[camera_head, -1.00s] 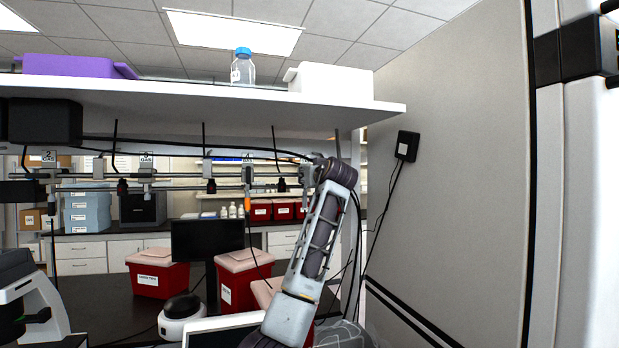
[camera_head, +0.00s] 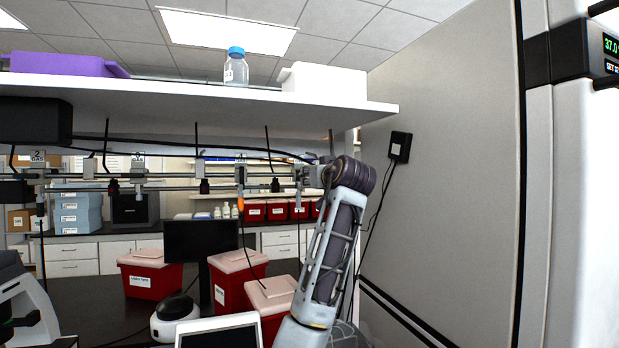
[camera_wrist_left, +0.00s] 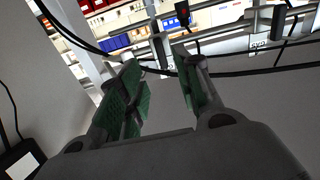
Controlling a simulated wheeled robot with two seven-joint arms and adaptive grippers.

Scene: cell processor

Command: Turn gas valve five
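Gas valves hang along the grey rail (camera_head: 165,186) under the white shelf, with tags 2 (camera_head: 38,157) and 3 (camera_head: 138,160) readable. Valve five is not clearly made out; the right end of the rail is partly hidden by my left wrist. My left gripper (camera_head: 312,176) is at that end, turned mostly away from the head camera. In the left wrist view, its two green-padded fingers (camera_wrist_left: 163,82) stand apart with a clear gap and no visible grasped object. A pale fitting lies by the left fingertip; contact cannot be told. My right gripper is out of view.
The shelf (camera_head: 200,103) runs just above the rail and carries a blue-capped bottle (camera_head: 236,68). A wall with a black box (camera_head: 400,146) and cable stands close on the right. Red bins (camera_head: 232,283) and a monitor (camera_head: 200,240) stand below. Cables hang near the rail.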

